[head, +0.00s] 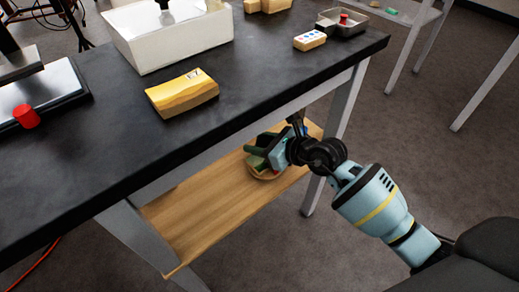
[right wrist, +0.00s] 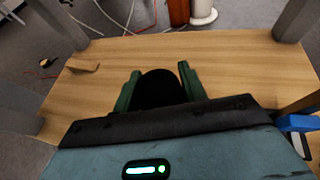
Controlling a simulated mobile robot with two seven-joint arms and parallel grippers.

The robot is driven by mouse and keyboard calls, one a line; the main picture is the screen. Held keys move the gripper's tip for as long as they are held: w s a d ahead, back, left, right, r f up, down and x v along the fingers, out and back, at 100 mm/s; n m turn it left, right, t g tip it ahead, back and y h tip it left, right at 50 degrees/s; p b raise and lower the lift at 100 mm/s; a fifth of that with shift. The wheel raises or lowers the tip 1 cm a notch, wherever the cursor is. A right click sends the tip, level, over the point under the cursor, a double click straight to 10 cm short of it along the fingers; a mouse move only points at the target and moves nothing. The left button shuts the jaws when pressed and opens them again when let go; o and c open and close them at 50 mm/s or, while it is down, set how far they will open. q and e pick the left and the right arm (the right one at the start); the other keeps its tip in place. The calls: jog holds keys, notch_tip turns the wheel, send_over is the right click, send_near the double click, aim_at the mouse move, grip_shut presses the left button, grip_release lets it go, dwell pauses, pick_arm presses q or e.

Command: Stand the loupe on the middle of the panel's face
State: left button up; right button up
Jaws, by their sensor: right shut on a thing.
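The panel (head: 183,92) is a gold, thick slab with a small pale marked patch near its upper right corner. It lies flat on the dark worktop. My right gripper (head: 262,150) is below the worktop's front edge, over the wooden lower shelf. In the right wrist view its green fingers (right wrist: 160,92) are shut on a black round thing (right wrist: 160,88), which looks like the loupe. In the head view the held thing is mostly hidden by the gripper. My left gripper does not show.
The dark worktop (head: 110,155) overhangs the wooden shelf (head: 205,215). A red cylinder (head: 26,117), a white bin (head: 175,40), a dotted block (head: 309,40) and a metal tray (head: 343,27) are on top. Bare worktop surrounds the panel.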

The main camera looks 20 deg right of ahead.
jog(key=shift+w+d, duration=0.2)
jog(key=shift+w, duration=0.1)
notch_tip(320, 180, down, 4)
jog(key=shift+r+b, duration=0.15)
jog(key=shift+b, duration=0.9)
jog(key=shift+w, duration=0.1)
jog(key=shift+r, duration=0.1)
jog(key=shift+f, duration=0.2)
jog(key=o, duration=0.9)
jog(key=shift+o, duration=0.2)
